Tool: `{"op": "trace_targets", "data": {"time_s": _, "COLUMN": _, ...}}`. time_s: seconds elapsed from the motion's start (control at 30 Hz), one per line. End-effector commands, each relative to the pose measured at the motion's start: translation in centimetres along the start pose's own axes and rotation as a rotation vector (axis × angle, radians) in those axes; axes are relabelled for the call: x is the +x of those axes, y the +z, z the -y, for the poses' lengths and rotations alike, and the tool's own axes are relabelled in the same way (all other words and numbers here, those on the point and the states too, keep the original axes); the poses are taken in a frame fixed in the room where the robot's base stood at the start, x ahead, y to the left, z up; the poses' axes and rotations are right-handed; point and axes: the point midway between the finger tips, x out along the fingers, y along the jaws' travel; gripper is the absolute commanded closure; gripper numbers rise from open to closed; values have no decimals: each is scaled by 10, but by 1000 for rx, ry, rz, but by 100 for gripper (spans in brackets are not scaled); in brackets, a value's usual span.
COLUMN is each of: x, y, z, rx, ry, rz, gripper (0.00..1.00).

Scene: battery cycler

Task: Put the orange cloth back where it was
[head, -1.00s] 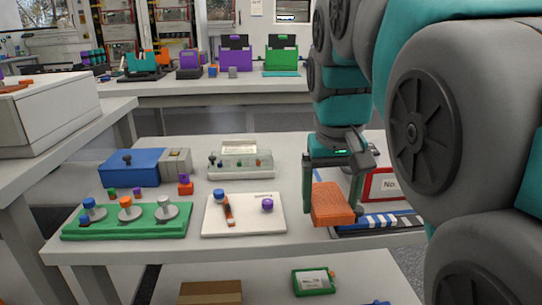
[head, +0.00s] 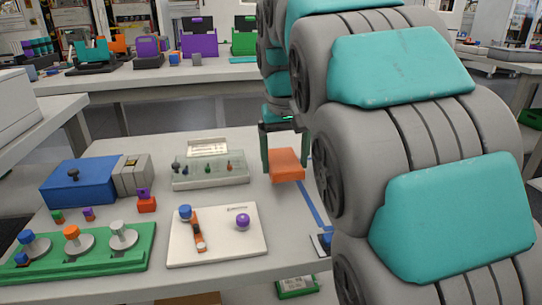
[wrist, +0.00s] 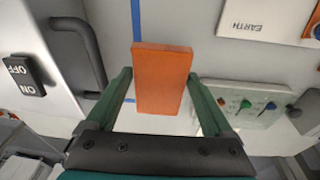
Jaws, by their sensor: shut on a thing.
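The orange cloth (head: 287,166) is a flat, block-like orange piece held above the table (head: 270,235). It also shows in the wrist view (wrist: 161,80). My gripper (head: 284,158) is shut on it, with one dark green finger at each side. In the head view the cloth appears to the right of the clear-lidded box (head: 209,170) and left of a blue line (head: 313,200) on the table. In the wrist view part of a blue line shows behind the cloth. The cloth's height above the table is hard to tell. My arm hides the table's right part.
A white board (head: 215,240) with an orange-and-dark strip and a purple knob lies in front. A green base with several knobs (head: 85,258) and a blue box (head: 80,182) stand left. In the wrist view, a grey casing has a handle and ON/OFF switch (wrist: 25,76).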

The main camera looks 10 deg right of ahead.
Motion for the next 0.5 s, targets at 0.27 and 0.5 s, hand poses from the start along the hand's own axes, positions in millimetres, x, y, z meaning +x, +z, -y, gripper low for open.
{"op": "trace_targets", "data": {"time_s": 0.27, "x": 12, "y": -48, "z": 3, "rx": 0, "ry": 0, "rz": -1, "gripper": 100}}
{"op": "trace_targets", "data": {"time_s": 0.5, "x": 17, "y": -68, "z": 4, "rx": 0, "ry": 0, "rz": -3, "gripper": 100}}
